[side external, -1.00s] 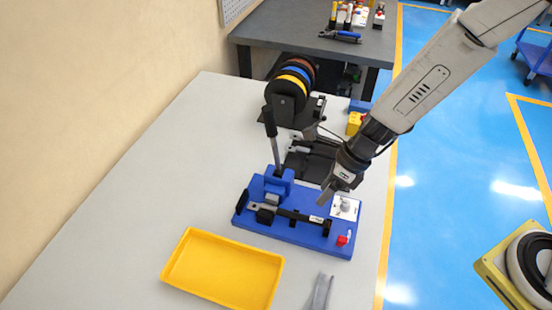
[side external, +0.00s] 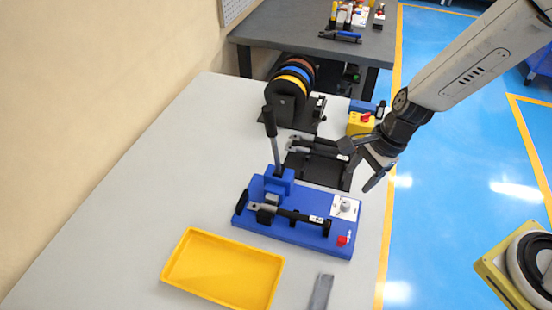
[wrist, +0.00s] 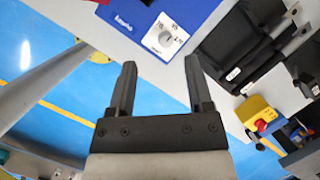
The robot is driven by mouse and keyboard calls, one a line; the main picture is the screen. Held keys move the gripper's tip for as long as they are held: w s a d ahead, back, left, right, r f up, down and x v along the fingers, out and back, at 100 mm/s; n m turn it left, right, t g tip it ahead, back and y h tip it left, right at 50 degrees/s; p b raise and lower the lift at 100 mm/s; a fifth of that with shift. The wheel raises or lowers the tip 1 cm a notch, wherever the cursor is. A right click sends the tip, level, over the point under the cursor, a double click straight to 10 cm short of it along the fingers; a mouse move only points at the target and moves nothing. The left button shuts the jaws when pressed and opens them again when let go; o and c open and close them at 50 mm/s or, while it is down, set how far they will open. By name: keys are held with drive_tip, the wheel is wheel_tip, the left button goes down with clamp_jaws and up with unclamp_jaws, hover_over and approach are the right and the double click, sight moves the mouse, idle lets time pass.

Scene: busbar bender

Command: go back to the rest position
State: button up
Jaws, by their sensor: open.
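My gripper (side external: 365,183) is open and empty. It hangs in the air over the right edge of the table, behind and above the blue busbar bender (side external: 285,231). The bender stands on the table with its black lever (side external: 272,140) upright. A white dial plate (side external: 345,208) and a red button (side external: 342,240) are on its right end. In the wrist view both fingers (wrist: 158,85) stand apart with nothing between them, and the bender's dial (wrist: 166,38) shows beyond them.
A yellow tray (side external: 224,268) and a grey metal strip (side external: 321,293) lie in front of the bender. Behind it are a black holder (side external: 318,165), a yellow box with a red button (side external: 361,122) and a reel stand (side external: 291,88). Blue floor lies right of the table.

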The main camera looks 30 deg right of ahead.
drive_tip(key=s+d+r+n+h, duration=0.1)
drive_tip(key=s+d+r+n, duration=0.1)
drive_tip(key=d+n, duration=0.4)
drive_tip(key=s+d+r+n+t+h, duration=0.1)
drive_tip(key=s+d+r+n+h, duration=0.1)
drive_tip(key=d+n, duration=0.4)
drive_tip(key=r+n, duration=0.1)
drive_tip(key=n, duration=0.4)
drive_tip(key=shift+s+r+n+t+h, duration=0.3)
drive_tip(key=shift+s+n, duration=0.1)
